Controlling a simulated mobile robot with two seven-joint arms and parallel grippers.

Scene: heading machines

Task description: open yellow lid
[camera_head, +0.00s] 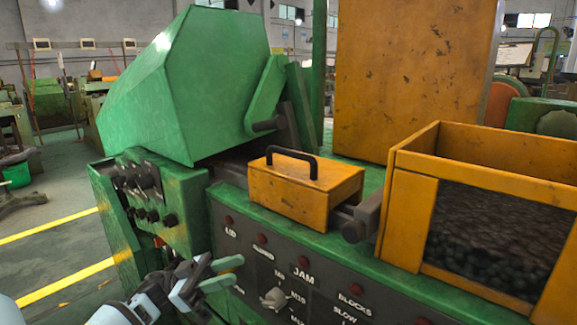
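The yellow lid (300,195) is a small worn yellow block-shaped cover with a black bar handle (292,158) on top. It sits flat on the green machine, in the middle of the view, and looks closed. My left gripper (232,273) is at the lower left, in front of the machine's front panel. It is below and left of the lid and apart from it. Its two green-tipped fingers are spread with a gap between them, and nothing shows in the gap. My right gripper is not in view.
A green angular hood (190,85) stands left of the lid. A yellow bin (407,215) with dark small pieces is to the right. A tall yellow panel (415,80) rises behind. The front panel (275,265) has several labelled buttons and a knob. Open floor lies left.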

